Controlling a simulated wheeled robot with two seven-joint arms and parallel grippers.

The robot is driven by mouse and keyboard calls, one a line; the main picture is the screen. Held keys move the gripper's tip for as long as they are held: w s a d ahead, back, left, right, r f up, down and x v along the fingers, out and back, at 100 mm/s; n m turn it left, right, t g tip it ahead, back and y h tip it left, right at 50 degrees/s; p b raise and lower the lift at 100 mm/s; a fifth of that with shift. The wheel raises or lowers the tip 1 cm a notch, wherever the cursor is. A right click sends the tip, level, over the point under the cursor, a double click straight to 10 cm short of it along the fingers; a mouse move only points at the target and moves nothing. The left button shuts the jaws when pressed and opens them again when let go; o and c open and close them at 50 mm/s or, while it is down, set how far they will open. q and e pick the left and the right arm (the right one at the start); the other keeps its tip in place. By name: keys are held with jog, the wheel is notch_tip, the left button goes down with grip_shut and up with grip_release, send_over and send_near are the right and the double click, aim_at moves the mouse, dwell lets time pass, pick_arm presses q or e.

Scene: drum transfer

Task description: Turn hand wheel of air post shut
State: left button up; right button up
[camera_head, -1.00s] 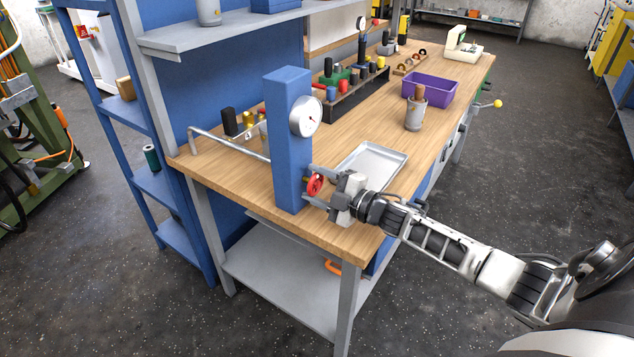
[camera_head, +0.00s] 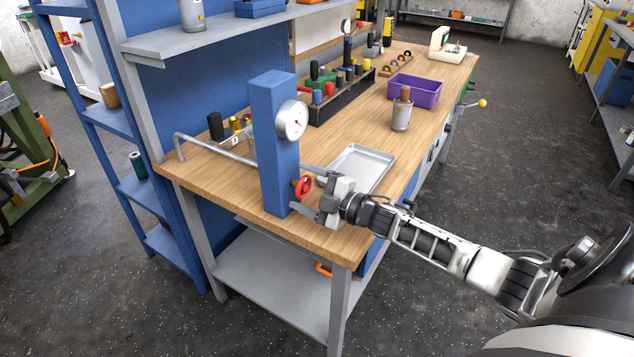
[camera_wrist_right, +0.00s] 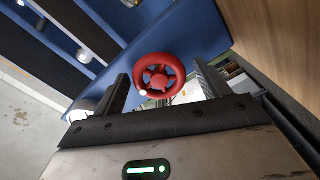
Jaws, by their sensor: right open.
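The blue air post (camera_head: 272,145) stands upright at the near left corner of the wooden workbench, with a round white gauge (camera_head: 291,120) on its upper part. The red hand wheel (camera_head: 304,187) sits low on the post's right side. My right gripper (camera_head: 305,190) is open, with one finger above the wheel and one below it. In the right wrist view the wheel (camera_wrist_right: 159,80) shows between and just beyond the two dark fingers (camera_wrist_right: 160,90), with gaps at both sides. I cannot tell whether a finger touches it. My left gripper is not in view.
A metal tray (camera_head: 382,183) lies on the bench (camera_head: 340,233) behind my right gripper. A grey pipe (camera_head: 215,147) runs left from the post. A grey cup (camera_head: 401,116), a purple bin (camera_head: 415,103) and a tool rack (camera_head: 345,98) stand farther back.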

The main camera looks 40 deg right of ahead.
jog(key=v, duration=1.5)
jog(key=shift+s+d+b, duration=0.2)
jog(key=shift+s+b, duration=0.1)
jog(key=shift+s, duration=0.05)
